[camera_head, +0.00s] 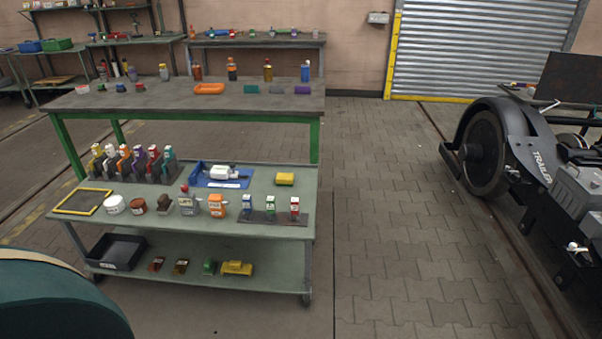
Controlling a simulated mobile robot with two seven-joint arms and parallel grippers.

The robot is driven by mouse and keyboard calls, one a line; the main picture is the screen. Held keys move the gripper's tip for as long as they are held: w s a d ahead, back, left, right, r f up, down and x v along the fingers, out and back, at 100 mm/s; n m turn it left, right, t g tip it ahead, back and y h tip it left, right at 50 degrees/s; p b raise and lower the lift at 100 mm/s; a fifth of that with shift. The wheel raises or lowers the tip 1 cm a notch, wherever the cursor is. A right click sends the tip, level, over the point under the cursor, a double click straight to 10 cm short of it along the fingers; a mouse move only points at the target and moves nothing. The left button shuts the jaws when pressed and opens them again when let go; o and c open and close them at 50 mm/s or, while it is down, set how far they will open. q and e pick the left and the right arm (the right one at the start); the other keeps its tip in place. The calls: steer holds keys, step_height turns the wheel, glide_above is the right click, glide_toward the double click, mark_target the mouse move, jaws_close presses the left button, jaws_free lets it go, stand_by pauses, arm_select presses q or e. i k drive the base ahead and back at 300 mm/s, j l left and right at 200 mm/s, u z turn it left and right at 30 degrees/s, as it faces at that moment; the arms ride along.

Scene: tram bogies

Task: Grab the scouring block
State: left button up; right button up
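I cannot tell for sure which item is the scouring block. Small block-like items lie on the back bench (165,96): a teal one (250,89), a grey one (277,89) and a purple one (302,90). A yellow block (285,179) lies at the right rear of the green-topped cart's upper shelf (262,228). On the cart's lower shelf (275,279) are two small brownish items (156,264) (181,266), a green one (210,268) and a yellow one (237,268). Neither of my grippers is in view.
The cart also holds bottles in a rack (140,175), a blue tray (240,182) and a black bin (117,251). A wheeled bogie (520,150) stands at right on rails. Paved floor (385,200) between is clear. A dark teal rounded shape (55,305) fills the lower left.

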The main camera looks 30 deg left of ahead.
mark_target(282, 179)
steer(key=i+j, duration=0.2)
steer(key=j, duration=0.15)
steer(key=i+j+z, duration=0.1)
steer(key=j, duration=0.25)
steer(key=i+j, duration=0.25)
steer(key=j+z, duration=0.05)
